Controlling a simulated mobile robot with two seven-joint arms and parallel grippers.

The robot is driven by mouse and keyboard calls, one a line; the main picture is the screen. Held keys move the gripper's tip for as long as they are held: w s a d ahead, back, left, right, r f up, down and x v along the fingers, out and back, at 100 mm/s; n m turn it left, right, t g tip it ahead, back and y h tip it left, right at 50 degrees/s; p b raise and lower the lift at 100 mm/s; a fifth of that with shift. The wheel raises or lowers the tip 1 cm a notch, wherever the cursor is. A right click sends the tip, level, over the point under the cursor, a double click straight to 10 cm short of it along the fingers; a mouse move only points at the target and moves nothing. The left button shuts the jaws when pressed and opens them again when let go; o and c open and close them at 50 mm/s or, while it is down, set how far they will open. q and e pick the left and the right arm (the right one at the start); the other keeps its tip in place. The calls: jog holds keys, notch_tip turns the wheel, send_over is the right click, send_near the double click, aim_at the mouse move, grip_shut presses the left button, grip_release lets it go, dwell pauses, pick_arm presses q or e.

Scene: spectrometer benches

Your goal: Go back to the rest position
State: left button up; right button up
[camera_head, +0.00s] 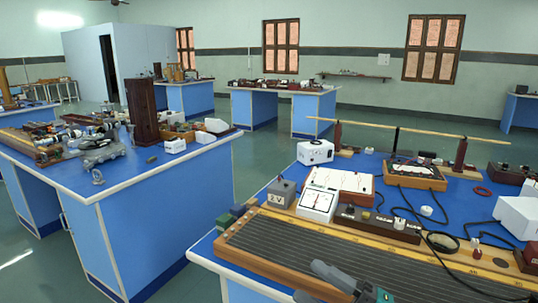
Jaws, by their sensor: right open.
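My right gripper (338,278) shows only in part at the bottom edge of the head view, dark grey, over the long wooden wire board (430,272) on the near right bench. Its jaws are open and nothing shows between them. The rest of it is cut off by the frame. My left gripper is not in view.
The near right bench (262,172) is crowded with a grey 2V box (281,192), a white meter (317,202), a white box (316,152) and loose wires. A cluttered bench (160,215) stands at left. Green floor (190,275) is free between them.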

jog(key=s+d+f+m+h, duration=0.3)
jog(key=s+f+m+h, duration=0.1)
jog(key=f+m, duration=0.3)
jog(key=s+d+f+m+h, duration=0.3)
jog(key=f+m+h, duration=0.4)
jog(key=f, duration=0.3)
jog(key=s+d+f+m+h, duration=0.3)
jog(key=s+f+m+h, duration=0.2)
jog(key=f+m, duration=0.3)
jog(key=shift+s+d+f+m, duration=0.3)
jog(key=shift+s+f+m, duration=0.05)
jog(key=shift+s+m, duration=0.05)
jog(key=shift+c, duration=0.5)
